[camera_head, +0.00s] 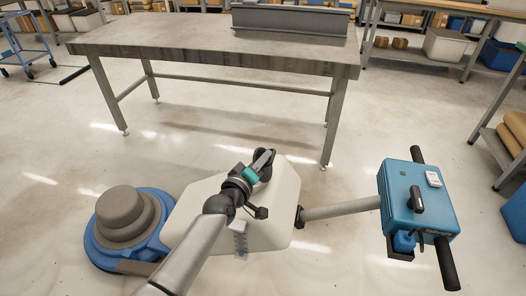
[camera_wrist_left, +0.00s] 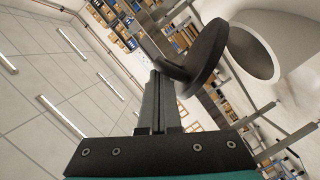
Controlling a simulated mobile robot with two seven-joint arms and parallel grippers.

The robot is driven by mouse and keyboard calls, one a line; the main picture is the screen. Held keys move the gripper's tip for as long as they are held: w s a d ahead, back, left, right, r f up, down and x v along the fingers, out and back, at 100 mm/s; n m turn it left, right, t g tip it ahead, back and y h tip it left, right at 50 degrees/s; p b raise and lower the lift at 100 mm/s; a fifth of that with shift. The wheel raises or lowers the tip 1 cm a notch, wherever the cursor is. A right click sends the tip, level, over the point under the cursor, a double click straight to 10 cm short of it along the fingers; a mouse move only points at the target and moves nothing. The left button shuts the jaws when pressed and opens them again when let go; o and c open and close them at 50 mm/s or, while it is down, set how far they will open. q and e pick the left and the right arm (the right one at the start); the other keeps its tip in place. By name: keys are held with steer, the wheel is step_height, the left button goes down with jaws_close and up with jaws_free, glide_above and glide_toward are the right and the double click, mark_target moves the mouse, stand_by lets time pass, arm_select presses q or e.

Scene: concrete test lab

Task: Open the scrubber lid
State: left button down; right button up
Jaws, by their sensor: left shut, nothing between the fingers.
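The scrubber has a white tank (camera_head: 275,207) in the middle, with a blue base (camera_head: 160,238) to its left. In the left wrist view, the dark round lid (camera_wrist_left: 211,55) stands tilted up beside a round opening (camera_wrist_left: 258,52) in the pale tank. My left gripper (camera_head: 265,160) is over the top of the tank, its fingers shut with nothing between them. In the wrist view, the fingers (camera_wrist_left: 158,82) overlap the lid's near side; whether they touch it is unclear. In the head view, the gripper and arm hide most of the lid area. My right gripper is not in view.
A pole (camera_head: 342,208) runs right from the tank to a blue handle box (camera_head: 414,200) with black grips. A metal worktable (camera_head: 200,40) stands behind the scrubber. Shelves line the back and right. The floor between is clear.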

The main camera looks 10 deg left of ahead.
arm_select(q)
steer(key=shift+d+r+m+p, duration=0.2)
steer(key=shift+d+m+p, duration=0.6)
steer(key=shift+d+p, duration=0.15)
steer(key=shift+d, duration=0.1)
steer(key=shift+d+f, duration=0.15)
steer(key=shift+d, duration=0.15)
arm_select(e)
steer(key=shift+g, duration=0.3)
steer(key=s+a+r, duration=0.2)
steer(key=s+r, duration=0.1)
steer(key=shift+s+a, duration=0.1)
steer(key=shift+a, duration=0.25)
arm_select(q)
steer(key=shift+d, duration=0.1)
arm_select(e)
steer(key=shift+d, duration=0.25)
arm_select(q)
steer(key=shift+s, duration=0.15)
